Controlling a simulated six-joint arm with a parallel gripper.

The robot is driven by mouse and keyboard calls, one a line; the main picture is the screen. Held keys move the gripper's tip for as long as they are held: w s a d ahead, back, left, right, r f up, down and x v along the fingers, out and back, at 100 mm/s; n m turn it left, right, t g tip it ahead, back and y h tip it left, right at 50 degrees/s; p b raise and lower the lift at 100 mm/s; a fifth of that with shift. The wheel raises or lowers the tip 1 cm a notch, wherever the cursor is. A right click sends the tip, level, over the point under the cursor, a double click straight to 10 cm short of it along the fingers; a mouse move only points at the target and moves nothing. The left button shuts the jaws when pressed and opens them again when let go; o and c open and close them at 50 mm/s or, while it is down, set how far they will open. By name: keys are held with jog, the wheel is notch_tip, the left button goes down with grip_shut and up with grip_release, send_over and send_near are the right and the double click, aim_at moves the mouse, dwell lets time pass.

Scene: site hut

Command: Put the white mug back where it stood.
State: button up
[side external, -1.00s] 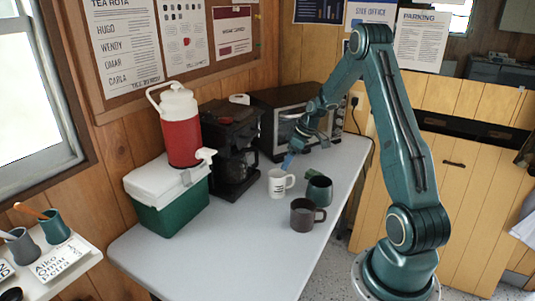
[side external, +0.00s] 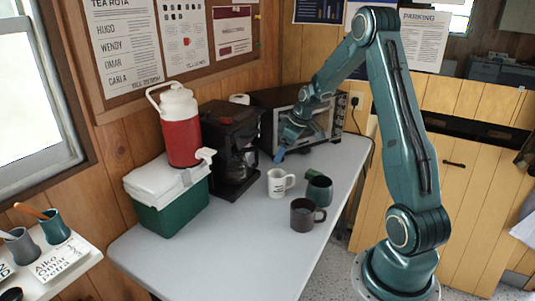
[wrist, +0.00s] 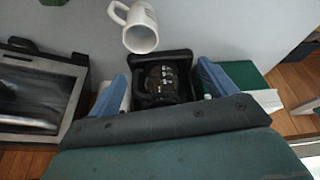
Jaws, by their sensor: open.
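The white mug (side external: 277,185) stands upright on the grey table in front of the coffee maker, its handle to the right. It also shows in the wrist view (wrist: 142,38), at the top, with dark marking on its side. My gripper (side external: 280,156) is above and behind the mug, apart from it. Its blue fingers are spread and empty in the wrist view (wrist: 160,82), with the coffee maker (wrist: 162,62) seen between and beyond them. A dark green mug (side external: 319,190) and a dark brown mug (side external: 304,217) stand to the right of the white mug.
The coffee maker (side external: 229,130) and the toaster oven (side external: 325,118) stand along the back. A green cooler (side external: 172,208) with a red jug (side external: 180,130) on it is at left. The table's front left (side external: 215,260) is clear.

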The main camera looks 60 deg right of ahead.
jog(key=s+a+r, duration=0.3)
jog(key=a+r, duration=0.5)
jog(key=a, duration=0.2)
jog(key=s+a+r, duration=0.3)
jog(key=a+r, duration=0.4)
jog(key=a, duration=0.3)
jog(key=s+a+r+m, duration=0.1)
jog(key=s+a, duration=0.4)
jog(key=s, duration=0.3)
jog(key=s+a+r+t, duration=0.1)
jog(key=s+a, duration=0.4)
jog(key=s, duration=0.3)
jog(key=shift+s+r+m, duration=0.15)
jog(key=shift+r+m, duration=0.25)
